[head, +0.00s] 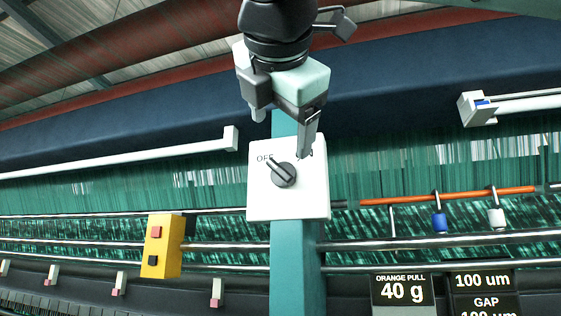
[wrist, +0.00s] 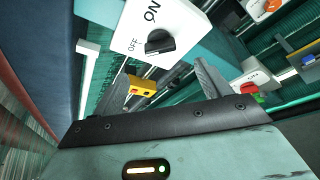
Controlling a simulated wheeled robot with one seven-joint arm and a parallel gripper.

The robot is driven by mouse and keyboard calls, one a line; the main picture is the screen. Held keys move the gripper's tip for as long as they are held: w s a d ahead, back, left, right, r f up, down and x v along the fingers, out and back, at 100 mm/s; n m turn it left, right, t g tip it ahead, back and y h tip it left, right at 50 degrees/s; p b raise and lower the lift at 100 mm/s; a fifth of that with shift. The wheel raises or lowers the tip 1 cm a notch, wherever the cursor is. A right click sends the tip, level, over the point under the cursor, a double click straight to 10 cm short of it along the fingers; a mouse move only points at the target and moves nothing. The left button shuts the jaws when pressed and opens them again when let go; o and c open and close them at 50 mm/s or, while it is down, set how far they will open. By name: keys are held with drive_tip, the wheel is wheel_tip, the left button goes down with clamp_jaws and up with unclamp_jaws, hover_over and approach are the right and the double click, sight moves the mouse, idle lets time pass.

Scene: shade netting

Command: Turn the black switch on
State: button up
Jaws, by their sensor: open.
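The black switch (head: 284,174) is a round rotary knob on a white box (head: 262,205) fixed to a teal post. Its handle points up-left toward the OFF label. In the wrist view the black switch (wrist: 160,42) shows with both OFF and ON printed beside it; in the head view the ON side is mostly hidden by a finger. My gripper (head: 282,128) is open and empty, just above the switch, with one finger reaching down over the box's upper right. I cannot tell whether that finger touches the box.
A yellow box (head: 162,246) with red and black buttons hangs on the rails left of the post. An orange bar (head: 450,195) with blue and white padlocks is at right. Dark signs (head: 403,289) stand lower right. A white box with a red knob (wrist: 247,88) shows in the wrist view.

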sight(281, 167)
drive_tip(key=p+x, duration=0.2)
drive_tip(key=x, duration=0.8)
drive_tip(key=c, duration=1)
